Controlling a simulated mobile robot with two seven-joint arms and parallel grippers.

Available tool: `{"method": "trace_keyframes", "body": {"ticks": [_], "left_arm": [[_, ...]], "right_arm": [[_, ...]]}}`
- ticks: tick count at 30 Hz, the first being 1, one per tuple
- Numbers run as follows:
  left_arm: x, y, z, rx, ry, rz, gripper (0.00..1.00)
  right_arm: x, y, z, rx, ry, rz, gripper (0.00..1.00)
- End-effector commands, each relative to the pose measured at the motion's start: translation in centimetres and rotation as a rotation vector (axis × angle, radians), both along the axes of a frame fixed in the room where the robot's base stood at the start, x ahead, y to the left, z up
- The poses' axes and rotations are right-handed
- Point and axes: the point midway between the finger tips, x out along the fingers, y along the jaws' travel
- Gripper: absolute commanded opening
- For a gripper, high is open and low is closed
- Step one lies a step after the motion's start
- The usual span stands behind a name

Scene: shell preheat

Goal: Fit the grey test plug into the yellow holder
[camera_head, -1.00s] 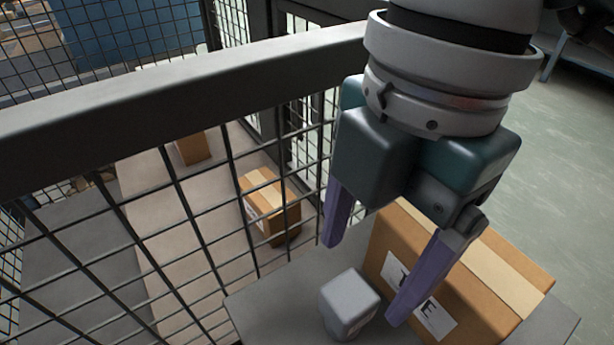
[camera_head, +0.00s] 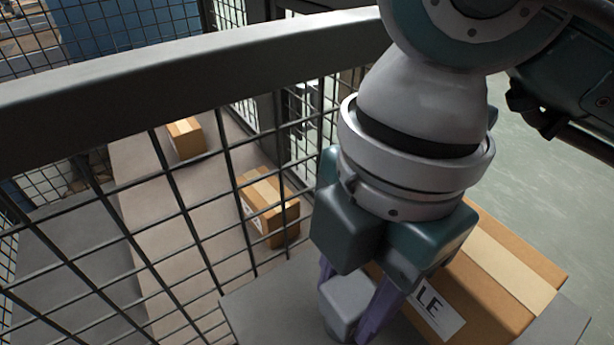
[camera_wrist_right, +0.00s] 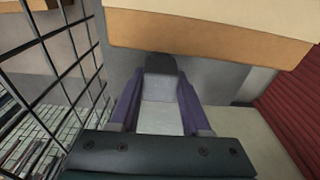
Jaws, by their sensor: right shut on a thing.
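The grey test plug (camera_head: 349,297) is a small rounded grey block at the bottom of the head view, over a grey surface (camera_head: 262,305). My right gripper (camera_head: 352,308) comes down from above, with its purple fingers on either side of the plug, shut on it. In the right wrist view the plug (camera_wrist_right: 161,112) lies between the two fingers, with a darker part at its far end. I cannot tell whether it still touches the surface. The yellow holder is not seen in either view. My left gripper is not in view.
A cardboard box (camera_head: 500,285) with a white label stands close right of my right gripper. A dark mesh fence (camera_head: 180,200) with a thick top rail (camera_head: 190,80) stands to the left. Beyond it are two more boxes (camera_head: 268,205) (camera_head: 186,138).

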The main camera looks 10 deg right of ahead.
Motion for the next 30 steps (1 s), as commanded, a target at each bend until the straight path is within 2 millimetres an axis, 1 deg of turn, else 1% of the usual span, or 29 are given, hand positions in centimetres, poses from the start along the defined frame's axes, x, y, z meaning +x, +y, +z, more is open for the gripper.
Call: {"method": "trace_keyframes", "body": {"ticks": [1, 10, 19, 23, 26, 29, 30], "left_arm": [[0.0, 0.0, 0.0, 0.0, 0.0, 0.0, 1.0], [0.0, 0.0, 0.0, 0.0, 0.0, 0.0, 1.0], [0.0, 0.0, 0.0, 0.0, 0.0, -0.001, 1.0], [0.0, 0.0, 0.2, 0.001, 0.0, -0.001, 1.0], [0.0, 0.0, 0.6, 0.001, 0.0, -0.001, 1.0], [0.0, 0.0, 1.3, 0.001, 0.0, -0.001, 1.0], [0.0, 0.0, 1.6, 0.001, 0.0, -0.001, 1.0]], "right_arm": [[0.0, 0.0, 0.0, 0.0, 0.0, 0.0, 0.34], [0.0, 0.0, 0.0, 0.0, 0.0, 0.0, 0.0], [0.0, 0.0, 0.0, 0.0, 0.0, 0.0, 0.0], [0.0, 0.0, 0.5, 0.0, -0.001, 0.0, 0.0], [0.1, 0.0, 1.5, 0.002, -0.002, 0.001, 0.0], [0.1, 0.0, 3.3, 0.003, -0.004, 0.0, 0.0], [0.1, 0.0, 4.2, 0.002, -0.005, 0.0, 0.0]]}}
